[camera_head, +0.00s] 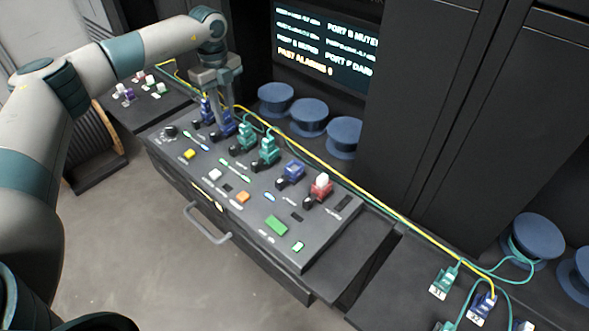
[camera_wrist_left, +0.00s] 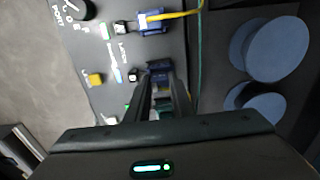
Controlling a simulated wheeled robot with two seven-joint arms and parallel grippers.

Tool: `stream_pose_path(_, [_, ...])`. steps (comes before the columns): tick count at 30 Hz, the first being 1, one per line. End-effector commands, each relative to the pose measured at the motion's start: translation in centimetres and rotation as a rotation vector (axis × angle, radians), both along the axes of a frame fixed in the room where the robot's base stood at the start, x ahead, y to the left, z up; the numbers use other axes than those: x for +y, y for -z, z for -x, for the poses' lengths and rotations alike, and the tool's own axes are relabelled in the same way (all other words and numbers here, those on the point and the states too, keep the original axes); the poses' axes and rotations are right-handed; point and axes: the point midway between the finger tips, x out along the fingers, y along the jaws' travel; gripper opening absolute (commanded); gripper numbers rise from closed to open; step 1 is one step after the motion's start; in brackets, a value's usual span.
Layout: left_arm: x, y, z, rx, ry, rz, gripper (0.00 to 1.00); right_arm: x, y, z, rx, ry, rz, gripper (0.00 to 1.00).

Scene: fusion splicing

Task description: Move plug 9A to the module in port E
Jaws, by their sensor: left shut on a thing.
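A sloped dark console (camera_head: 262,204) carries a row of modules. My left gripper (camera_head: 226,112) reaches down from above onto the second module position from the left. In the left wrist view its fingers (camera_wrist_left: 160,98) are shut on a blue piece (camera_wrist_left: 158,70) at the panel; the fingers hide much of it. I cannot tell whether this is a plug or the module body, nor read a 9A mark. The fifth module in the row is blue (camera_head: 292,172), with no cable seen in it. Port letters there are too small to read. My right gripper is out of view.
Teal modules (camera_head: 266,150) and a red module with a white top (camera_head: 320,187) share the row. A yellow cable (camera_head: 370,203) runs along the console's back. Blue spools (camera_head: 309,116) stand behind. Labelled plugs (camera_head: 444,280) lie on the right shelf. A screen (camera_head: 325,45) hangs behind.

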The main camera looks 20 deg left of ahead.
Motion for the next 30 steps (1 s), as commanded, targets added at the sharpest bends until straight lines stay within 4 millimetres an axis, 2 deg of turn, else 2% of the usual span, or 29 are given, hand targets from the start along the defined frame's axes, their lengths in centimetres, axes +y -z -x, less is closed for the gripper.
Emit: stream_pose_path(30, [0.0,-3.4,0.0,-0.001,0.0,0.0,0.0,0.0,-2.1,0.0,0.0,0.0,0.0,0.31])
